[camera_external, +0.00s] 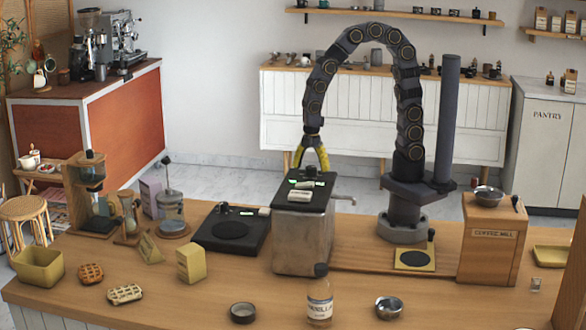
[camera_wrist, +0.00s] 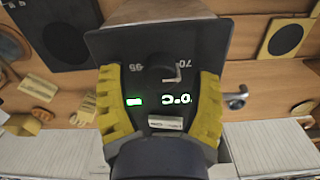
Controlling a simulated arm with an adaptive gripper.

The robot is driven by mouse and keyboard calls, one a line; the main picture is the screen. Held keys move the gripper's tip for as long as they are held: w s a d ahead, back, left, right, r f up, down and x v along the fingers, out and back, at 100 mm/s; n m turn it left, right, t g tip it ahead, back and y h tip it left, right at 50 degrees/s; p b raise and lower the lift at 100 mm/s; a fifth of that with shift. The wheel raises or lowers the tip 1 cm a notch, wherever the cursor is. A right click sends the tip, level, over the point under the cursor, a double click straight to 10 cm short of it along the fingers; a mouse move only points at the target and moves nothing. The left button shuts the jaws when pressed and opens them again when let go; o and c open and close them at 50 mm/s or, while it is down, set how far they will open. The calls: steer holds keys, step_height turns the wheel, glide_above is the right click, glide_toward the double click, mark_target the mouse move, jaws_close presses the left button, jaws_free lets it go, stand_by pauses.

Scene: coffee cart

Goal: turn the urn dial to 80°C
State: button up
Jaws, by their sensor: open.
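The urn (camera_external: 300,240) is a grey metal box with a dark sloped top, standing mid-counter. In the wrist view its dark panel (camera_wrist: 200,45) carries the numbers 95 at left and 70 at right. The dial (camera_wrist: 160,72) is a dark round knob between those numbers, with a light mark at its right. Green lit signs and a pale label sit below it. My gripper (camera_external: 311,166) points down just above the urn's top. In the wrist view its yellow fingers (camera_wrist: 160,80) are open, one on each side of the dial; contact cannot be told.
A black hot plate (camera_external: 232,230) is left of the urn. A coffee mill (camera_external: 492,255) stands at the right, and a vanilla bottle (camera_external: 320,300) in front. A metal tap (camera_wrist: 236,98) sticks out from the urn. Waffles and small bowls lie along the front counter.

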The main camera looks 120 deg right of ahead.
steer(key=shift+f, duration=0.25)
jaws_close()
steer(key=shift+m, duration=0.3)
steer(key=m, duration=0.5)
steer(key=shift+m, duration=0.3)
steer(key=m, duration=0.5)
steer(key=shift+m, duration=0.3)
